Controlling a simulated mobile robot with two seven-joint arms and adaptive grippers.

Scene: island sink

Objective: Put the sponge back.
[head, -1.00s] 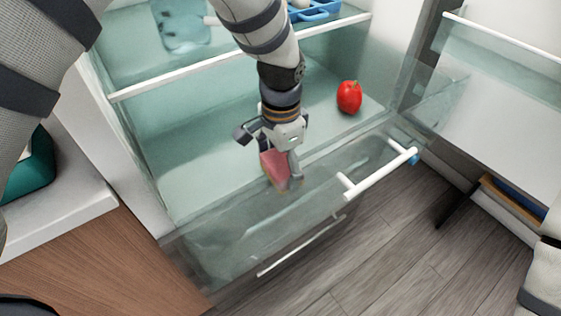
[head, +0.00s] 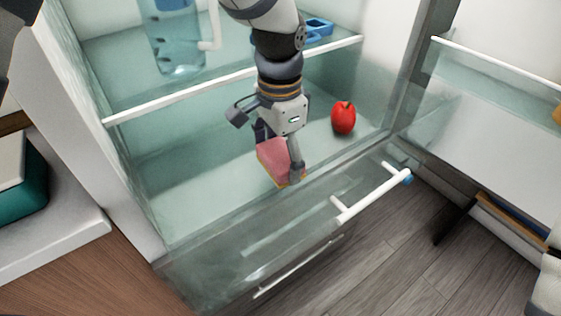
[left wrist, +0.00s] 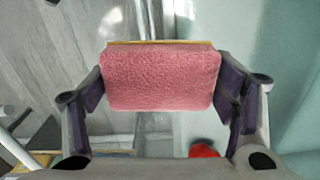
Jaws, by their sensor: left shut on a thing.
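The sponge (head: 279,162) is pink with a thin yellow layer. My left gripper (head: 278,160) is shut on it and holds it above the lower glass shelf compartment, near its front edge. In the left wrist view the sponge (left wrist: 160,78) sits between the two fingers of my left gripper (left wrist: 162,88), its pink face toward the camera. I cannot tell from the head view whether the sponge touches any surface. My right gripper does not show.
A red pepper or apple (head: 343,117) lies in the compartment to the right of the sponge. A clear pitcher (head: 178,45) stands on the upper shelf near a blue tray (head: 318,27). A glass door with a white handle (head: 375,192) stands open in front. A teal box (head: 22,190) is at left.

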